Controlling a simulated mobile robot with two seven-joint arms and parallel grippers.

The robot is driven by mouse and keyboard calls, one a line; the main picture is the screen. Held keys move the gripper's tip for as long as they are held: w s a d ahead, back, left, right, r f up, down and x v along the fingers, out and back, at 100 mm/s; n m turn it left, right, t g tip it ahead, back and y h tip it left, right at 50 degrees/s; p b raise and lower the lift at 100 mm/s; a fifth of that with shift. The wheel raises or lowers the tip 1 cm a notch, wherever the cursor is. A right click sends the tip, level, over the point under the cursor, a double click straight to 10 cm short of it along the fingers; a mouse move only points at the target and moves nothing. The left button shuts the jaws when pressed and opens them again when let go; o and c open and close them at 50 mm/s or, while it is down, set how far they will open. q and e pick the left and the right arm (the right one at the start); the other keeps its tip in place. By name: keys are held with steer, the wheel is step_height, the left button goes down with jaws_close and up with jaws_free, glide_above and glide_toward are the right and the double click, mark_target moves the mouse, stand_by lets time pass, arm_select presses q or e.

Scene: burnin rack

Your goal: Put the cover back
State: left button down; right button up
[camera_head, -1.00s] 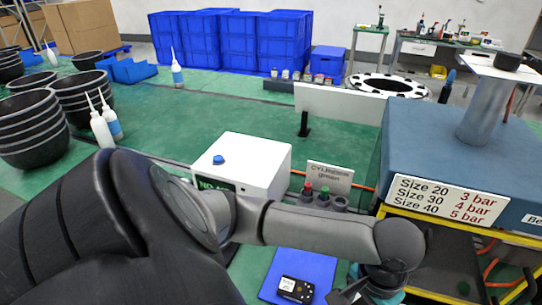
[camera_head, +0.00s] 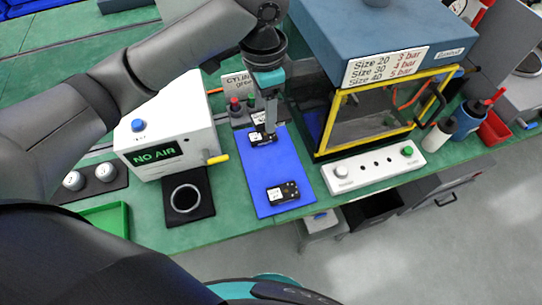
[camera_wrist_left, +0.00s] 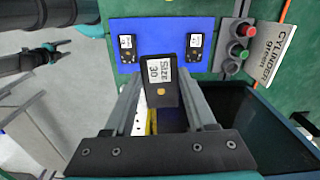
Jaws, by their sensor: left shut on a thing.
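My left gripper (camera_head: 267,124) reaches down over the blue mat (camera_head: 255,178). In the left wrist view it is shut on a small black block labelled "Size 30" (camera_wrist_left: 161,72). Only its pale label shows in the head view (camera_head: 259,118). Two similar black blocks lie on the mat, a back one (camera_head: 262,139) and a front one (camera_head: 283,193); both also show in the wrist view. The yellow-framed clear front (camera_head: 375,112) of the blue cabinet stands to the right of the gripper. I cannot tell which thing is the cover. A dark arm with a gripper-like end (camera_wrist_left: 45,52) shows small in the wrist view; its jaws are unclear.
A white "NO AIR" box (camera_head: 165,130) stands left of the mat, with a black ring pad (camera_head: 206,212) in front. A white control panel (camera_head: 372,171) lies right of the mat.

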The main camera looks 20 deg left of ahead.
arm_select(q)
steer(key=shift+w+d+r+m, duration=0.2)
steer(key=shift+r+m, duration=0.1)
steer(key=shift+r, duration=0.15)
steer(key=shift+f, duration=0.3)
steer(key=b, duration=0.3)
glide_above(268, 165)
step_height(268, 165, down, 14)
steer(key=shift+s, duration=0.1)
steer(key=shift+f+b, duration=0.35)
steer(key=shift+f, duration=0.55)
steer(key=shift+f+b, duration=0.45)
steer(key=shift+f, duration=1.2)
steer(key=shift+f, duration=0.1)
steer(key=shift+c, duration=1.1)
jaws_free()
